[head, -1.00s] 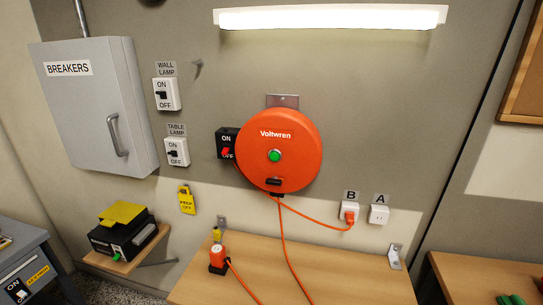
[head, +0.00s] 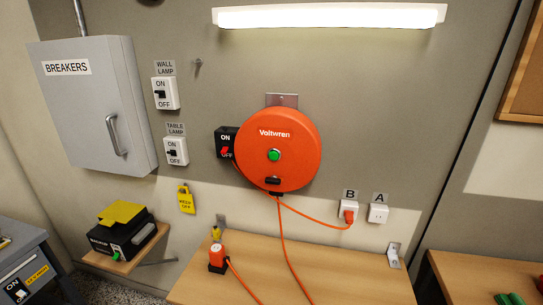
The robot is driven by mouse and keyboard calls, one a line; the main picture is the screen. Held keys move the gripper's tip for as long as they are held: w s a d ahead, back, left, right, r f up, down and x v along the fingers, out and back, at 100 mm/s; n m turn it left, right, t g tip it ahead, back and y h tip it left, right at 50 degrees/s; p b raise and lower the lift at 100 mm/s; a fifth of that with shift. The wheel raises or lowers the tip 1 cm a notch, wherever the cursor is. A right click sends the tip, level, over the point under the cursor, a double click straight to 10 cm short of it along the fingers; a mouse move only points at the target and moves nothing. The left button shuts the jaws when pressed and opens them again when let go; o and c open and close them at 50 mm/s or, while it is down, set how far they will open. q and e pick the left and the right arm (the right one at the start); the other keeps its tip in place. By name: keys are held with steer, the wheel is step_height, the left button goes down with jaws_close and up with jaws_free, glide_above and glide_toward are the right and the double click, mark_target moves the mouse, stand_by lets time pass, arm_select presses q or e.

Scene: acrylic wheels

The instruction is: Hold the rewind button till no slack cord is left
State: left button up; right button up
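An orange round cord reel (head: 290,165) labelled Voltwren hangs on the wall above the wooden bench. Its green button (head: 274,155) is at the middle of its face, with nothing touching it. A dark cord outlet (head: 273,181) is on the lower face. An orange cord (head: 283,240) hangs from the reel down across the bench and out of the bottom of the picture. Another orange cord runs from the reel to a plug (head: 349,216) in socket B. An orange cord end (head: 217,257) stands at the bench's left side. Neither of my grippers is in view.
A black ON/OFF switch (head: 227,143) with a red lever sits left of the reel. Wall lamp and table lamp switches, a breaker box (head: 95,105) and a yellow tag (head: 186,200) are further left. Socket A (head: 378,213) is empty. The bench top (head: 345,270) is mostly clear.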

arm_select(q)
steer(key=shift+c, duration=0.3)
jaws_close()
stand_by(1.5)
